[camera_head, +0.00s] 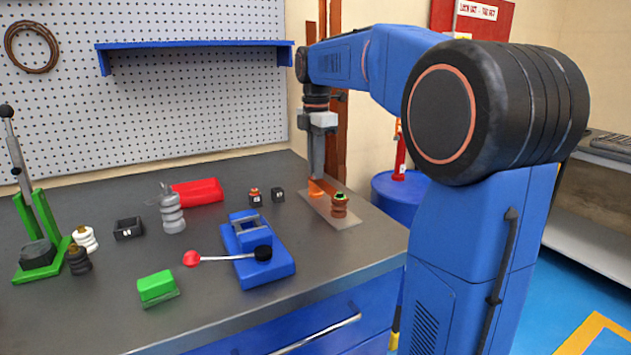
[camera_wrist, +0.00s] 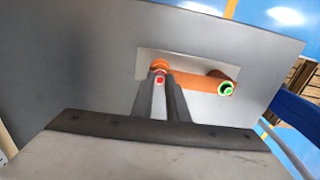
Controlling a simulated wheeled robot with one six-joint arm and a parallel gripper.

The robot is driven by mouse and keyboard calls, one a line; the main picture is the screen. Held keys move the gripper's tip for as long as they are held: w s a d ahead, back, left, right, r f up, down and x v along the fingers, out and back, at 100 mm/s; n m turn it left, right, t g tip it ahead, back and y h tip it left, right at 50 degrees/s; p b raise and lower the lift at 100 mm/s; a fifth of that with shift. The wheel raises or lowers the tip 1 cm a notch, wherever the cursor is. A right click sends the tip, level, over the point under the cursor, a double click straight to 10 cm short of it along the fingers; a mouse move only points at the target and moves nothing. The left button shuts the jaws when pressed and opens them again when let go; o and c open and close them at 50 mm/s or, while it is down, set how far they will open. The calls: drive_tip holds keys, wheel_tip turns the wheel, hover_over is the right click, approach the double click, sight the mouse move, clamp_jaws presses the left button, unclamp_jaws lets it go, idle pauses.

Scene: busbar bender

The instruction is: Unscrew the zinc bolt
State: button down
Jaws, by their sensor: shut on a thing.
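My gripper (camera_head: 317,175) points straight down over the left end of a copper bar (camera_head: 326,187) at the back right of the bench. In the wrist view its fingertips (camera_wrist: 160,78) are closed on a small piece at that end of the bar. A red spot shows between them; I take the piece to be the zinc bolt, mostly hidden by the fingers. The copper bar (camera_wrist: 195,82) runs right to a round end with a green ring and dark centre (camera_wrist: 226,88). In the head view that end sits on a brown ribbed insulator (camera_head: 340,207).
A light plate (camera_head: 322,214) lies under the bar. A blue bender (camera_head: 262,262) with a red-knobbed lever stands in front. The bench edge is near.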

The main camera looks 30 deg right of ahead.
drive_tip(key=n, duration=0.5)
drive_tip(key=shift+n, duration=0.3)
drive_tip(key=n, duration=0.5)
drive_tip(key=shift+n, duration=0.4)
drive_tip(key=c, duration=2)
unclamp_jaws()
drive_tip(key=m, duration=0.5)
drive_tip(key=shift+m, duration=0.4)
